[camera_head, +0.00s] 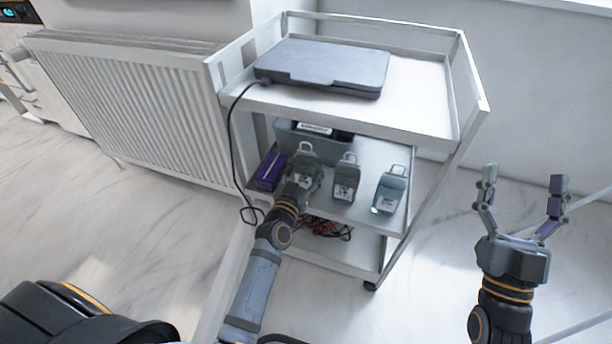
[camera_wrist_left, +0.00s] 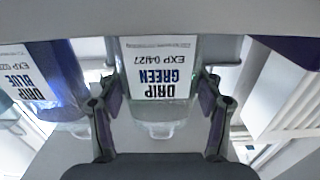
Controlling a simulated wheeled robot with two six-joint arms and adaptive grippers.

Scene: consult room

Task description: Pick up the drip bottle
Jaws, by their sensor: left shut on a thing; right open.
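A drip bottle labelled DRIP GREEN (camera_wrist_left: 160,62) stands between the two fingers of my left gripper (camera_head: 303,172), which is shut on it. In the head view this bottle (camera_head: 305,150) is the leftmost of three on the trolley's middle shelf, and my gripper partly hides it. A bottle labelled DRIP BLUE (camera_wrist_left: 50,82) is beside it in the left wrist view. The head view also shows a middle bottle (camera_head: 346,180) and a right bottle (camera_head: 389,194), their labels too small to read. My right gripper (camera_head: 522,193) is open and empty, right of the trolley.
The white trolley (camera_head: 420,112) carries a closed grey laptop-like device (camera_head: 325,66) on top, with a black cable hanging down. A purple box (camera_head: 269,172) and a grey bin (camera_head: 285,135) are near the bottles. Red and black leads (camera_head: 328,229) lie below. A radiator (camera_head: 140,105) stands left.

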